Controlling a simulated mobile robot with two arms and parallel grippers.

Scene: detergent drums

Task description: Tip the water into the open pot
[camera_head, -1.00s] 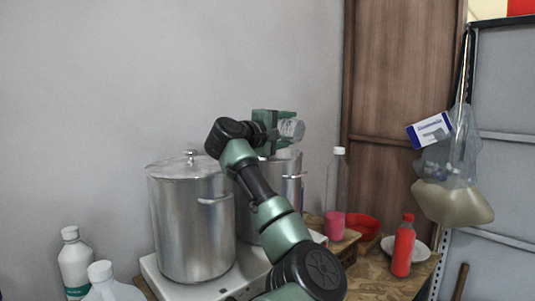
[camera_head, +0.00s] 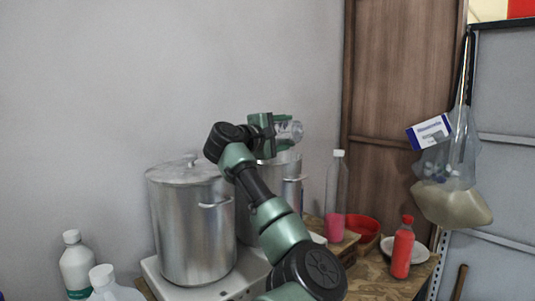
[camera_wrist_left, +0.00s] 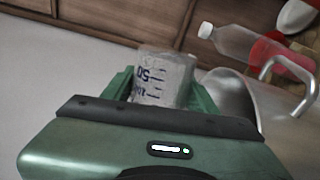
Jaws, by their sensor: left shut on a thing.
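A clear beaker (camera_head: 295,131) with blue markings is held on its side over the open steel pot (camera_head: 290,172), its mouth end pointing right. My left gripper (camera_head: 284,129) is shut on it. The beaker also shows in the left wrist view (camera_wrist_left: 164,80), between the green fingers. I cannot tell whether water is in the beaker or falling from it. The pot's inside is hidden in the head view, and my arm covers part of its side. In the left wrist view the pot (camera_wrist_left: 236,100) lies just beyond the right finger. My right gripper is not in view.
A lidded steel pot (camera_head: 190,225) stands left of the open pot on a white hob (camera_head: 152,277). At right are a clear bottle with pink liquid (camera_head: 336,195), a red bowl (camera_head: 366,228), a red bottle (camera_head: 402,250) and a white plate (camera_head: 421,253). White jugs (camera_head: 75,265) stand front left.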

